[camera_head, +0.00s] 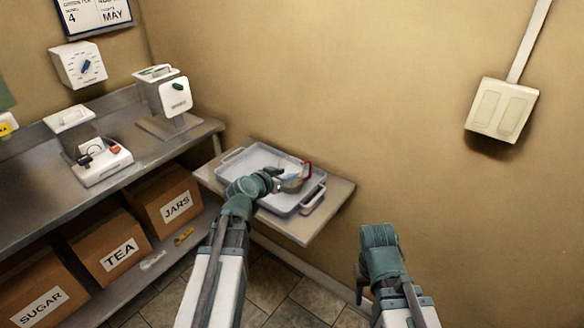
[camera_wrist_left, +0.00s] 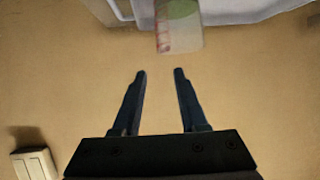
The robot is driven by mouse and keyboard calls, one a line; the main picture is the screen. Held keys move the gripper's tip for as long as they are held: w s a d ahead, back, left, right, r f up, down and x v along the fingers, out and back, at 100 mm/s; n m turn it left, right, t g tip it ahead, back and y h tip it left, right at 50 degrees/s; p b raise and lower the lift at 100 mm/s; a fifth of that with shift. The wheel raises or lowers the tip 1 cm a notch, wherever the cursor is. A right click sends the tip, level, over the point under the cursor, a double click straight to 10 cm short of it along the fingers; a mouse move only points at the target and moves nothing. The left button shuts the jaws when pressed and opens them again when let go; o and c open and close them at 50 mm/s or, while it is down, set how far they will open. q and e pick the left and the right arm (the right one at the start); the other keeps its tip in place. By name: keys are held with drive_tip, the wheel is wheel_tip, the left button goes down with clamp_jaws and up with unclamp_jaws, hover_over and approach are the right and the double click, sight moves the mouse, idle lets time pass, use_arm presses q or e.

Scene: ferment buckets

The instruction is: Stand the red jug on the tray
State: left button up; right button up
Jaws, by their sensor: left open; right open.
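The grey tray (camera_head: 249,155) lies on a small wall shelf. A clear jug (camera_head: 291,185) with a red edge or handle is at the tray's right part, partly hidden by my left gripper (camera_head: 276,174). I cannot tell from the head view whether its base touches the tray. In the left wrist view the left gripper (camera_wrist_left: 160,72) is open and empty. The jug (camera_wrist_left: 180,30), with red marks and green inside, is just past the fingertips, apart from them, with the tray edge (camera_wrist_left: 235,12) behind it. My right gripper (camera_head: 376,250) is open, low and away from the shelf.
The shelf (camera_head: 334,203) has a little bare surface at its right end. A steel counter (camera_head: 40,183) with several devices stands at the left, above labelled cardboard boxes (camera_head: 168,205). A switch box (camera_head: 502,108) is on the wall at the right.

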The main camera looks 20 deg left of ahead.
use_arm(q)
drive_tip(key=shift+s+a+r, duration=0.15)
drive_tip(key=shift+s+r, duration=0.15)
drive_tip(key=shift+s, duration=0.35)
drive_tip(key=s+d+f+m+g+h, duration=0.1)
drive_tip(key=s+d+f+g, duration=0.35)
drive_tip(key=d, duration=0.35)
drive_tip(key=s+d+f+m+g, duration=0.1)
drive_tip(key=s+d+f+g, duration=0.4)
drive_tip(key=d, duration=0.4)
drive_tip(key=s+f+g+y, duration=0.1)
drive_tip(key=s+g+y, duration=0.1)
drive_tip(key=s, duration=0.5)
drive_tip(key=s+d+f+n+g+y, duration=0.1)
drive_tip(key=s+f+y, duration=0.1)
drive_tip(key=s, duration=0.5)
drive_tip(key=shift+d+f+g+y, duration=0.15)
drive_tip(key=shift+g+y, duration=0.2)
drive_tip(key=shift+y, duration=0.35)
